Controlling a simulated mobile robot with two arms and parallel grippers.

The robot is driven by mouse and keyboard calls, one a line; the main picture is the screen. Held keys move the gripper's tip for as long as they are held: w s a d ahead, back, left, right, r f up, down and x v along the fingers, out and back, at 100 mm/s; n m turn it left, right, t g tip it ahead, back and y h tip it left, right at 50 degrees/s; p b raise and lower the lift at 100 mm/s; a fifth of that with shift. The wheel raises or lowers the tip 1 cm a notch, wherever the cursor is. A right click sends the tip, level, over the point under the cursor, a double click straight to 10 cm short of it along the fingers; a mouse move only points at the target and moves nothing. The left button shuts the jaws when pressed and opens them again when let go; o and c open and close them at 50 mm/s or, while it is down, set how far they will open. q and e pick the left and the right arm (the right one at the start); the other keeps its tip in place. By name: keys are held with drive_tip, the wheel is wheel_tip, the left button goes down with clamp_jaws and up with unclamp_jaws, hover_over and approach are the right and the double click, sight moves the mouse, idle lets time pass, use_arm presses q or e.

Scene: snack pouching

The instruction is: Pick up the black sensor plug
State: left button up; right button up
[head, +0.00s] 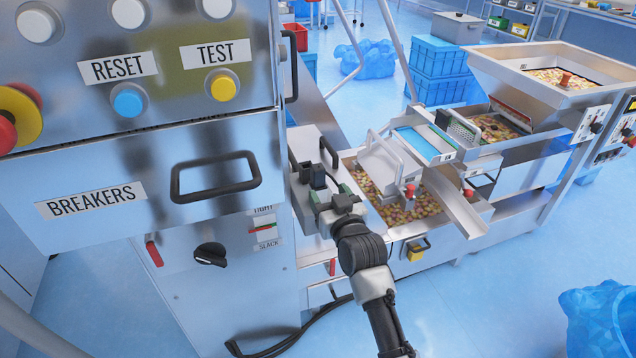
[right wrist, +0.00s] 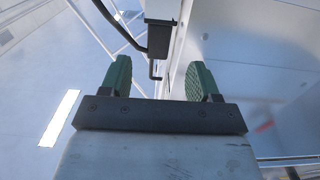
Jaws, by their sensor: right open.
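A small black block that looks like the sensor plug (head: 318,177) stands by the right edge of the steel control cabinet, just beyond my right gripper (head: 329,190). In the right wrist view the dark plug (right wrist: 162,38) lies ahead of and roughly between the green fingertips of my right gripper (right wrist: 160,70). A black cable runs off to its left and a thin bent hook shows below it. The fingers are apart with nothing between them. I cannot tell whether a fingertip touches the plug. My left gripper is not in view.
The steel cabinet (head: 230,240) with buttons and a drawer handle (head: 215,177) fills the left, close to my right gripper. A feeder machine with a tray of colourful snacks (head: 415,210) and a hopper (head: 490,65) stands to the right. A black cable (head: 290,345) trails near the floor.

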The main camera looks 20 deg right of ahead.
sight(320, 179)
drive_tip(key=w, duration=0.3)
drive_tip(key=shift+f, duration=0.15)
drive_tip(key=shift+w+r, duration=0.2)
drive_tip(key=shift+w, duration=0.2)
drive_tip(key=w, duration=0.4)
drive_tip(key=shift+w+f, duration=0.1)
drive_tip(key=shift+w, duration=0.1)
drive_tip(key=c, duration=0.9)
